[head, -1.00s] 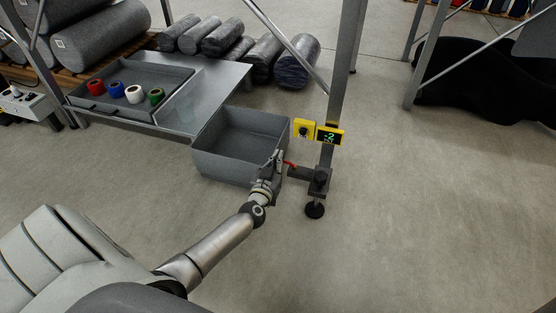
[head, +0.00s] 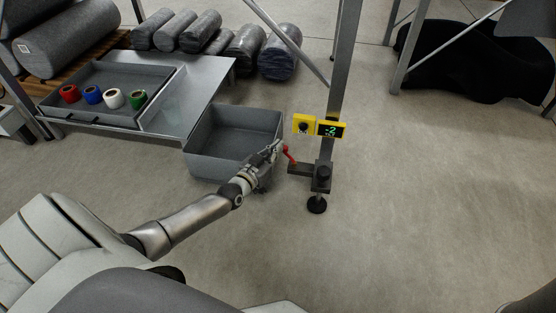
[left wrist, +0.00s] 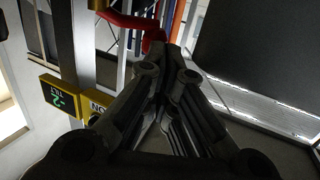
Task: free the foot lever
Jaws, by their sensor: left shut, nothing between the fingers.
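The red foot lever (head: 289,156) sits at the foot of the gantry leg, on a dark clamp block (head: 301,169). In the head view it slants steeply up and to the left from the block. My left gripper (head: 275,148) is just left of the lever's upper end, shut and empty. In the left wrist view the closed fingers (left wrist: 165,72) point at the red lever (left wrist: 132,20), which curves just beyond their tips. I cannot tell whether they touch. My right gripper is out of view.
A yellow-framed display (head: 331,130) reading -2 and a yellow knob box (head: 303,124) are on the leg (head: 343,80). The leg stands on a round black foot (head: 317,205). A grey bin (head: 203,163) is behind my left forearm.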

